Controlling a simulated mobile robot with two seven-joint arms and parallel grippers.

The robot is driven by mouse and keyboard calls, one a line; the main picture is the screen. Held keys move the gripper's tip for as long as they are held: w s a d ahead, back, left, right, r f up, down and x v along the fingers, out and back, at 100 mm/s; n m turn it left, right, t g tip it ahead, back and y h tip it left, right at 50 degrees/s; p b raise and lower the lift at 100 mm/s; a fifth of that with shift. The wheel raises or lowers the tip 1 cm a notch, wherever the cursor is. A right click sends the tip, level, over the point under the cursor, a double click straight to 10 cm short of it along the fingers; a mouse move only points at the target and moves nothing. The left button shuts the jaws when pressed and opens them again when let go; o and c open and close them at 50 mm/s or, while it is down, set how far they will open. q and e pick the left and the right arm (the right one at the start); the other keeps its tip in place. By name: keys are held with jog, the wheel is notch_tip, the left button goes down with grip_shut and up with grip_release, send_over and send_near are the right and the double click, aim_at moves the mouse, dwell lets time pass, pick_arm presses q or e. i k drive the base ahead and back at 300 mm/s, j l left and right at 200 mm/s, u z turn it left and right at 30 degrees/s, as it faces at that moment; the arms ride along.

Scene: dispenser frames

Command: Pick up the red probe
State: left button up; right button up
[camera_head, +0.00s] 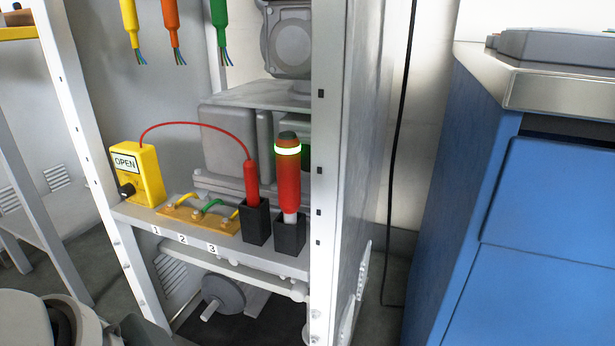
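The red probe (251,182) is a slim red stick standing upright in a black holder (255,224) on the frame's shelf. A thin red wire (205,126) runs in an arc from its top to a yellow box (148,174) marked OPEN with a black knob. The probe's lower tip is hidden in the holder. Just right of it, a thicker red device (288,180) with a glowing green ring and dark cap stands in a second black holder (289,237). Neither of my grippers is in view.
A terminal strip (190,213) with yellow and green wires sits left of the holders, above labels 1, 2, 3. A white post (325,170) stands close right. Yellow, orange and green cables (172,25) hang above. A blue cabinet (520,220) stands at right.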

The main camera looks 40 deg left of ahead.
aim_at(250, 168)
jog(key=u, duration=1.25)
